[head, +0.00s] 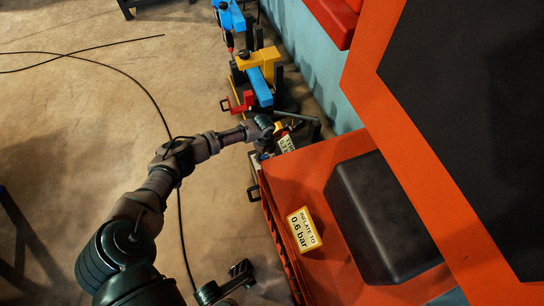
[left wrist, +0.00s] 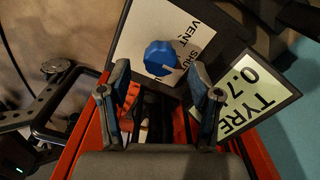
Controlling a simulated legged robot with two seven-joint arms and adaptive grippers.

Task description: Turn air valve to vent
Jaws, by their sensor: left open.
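The air valve's round blue knob (left wrist: 158,57) sits on a pale plate (left wrist: 190,20) in the left wrist view. "VENT" and "SHUT" are printed to its right, and another marking below it is mostly hidden. I cannot tell which marking the knob points at. My left gripper (left wrist: 162,88) is open, its two fingers spread on either side below the knob, with nothing between them. In the head view my left gripper (head: 270,128) is at the far end of the arm, by the red cart, and covers the knob. I do not make out my right gripper.
A "TYRE 0.7" display (left wrist: 252,92) is beside the valve plate; it also shows small in the head view (head: 287,143). A yellow "INFLATE TO 0.6 bar" sign (head: 304,229) and a black box (head: 380,215) are on the orange surface. A dark cable crosses the floor.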

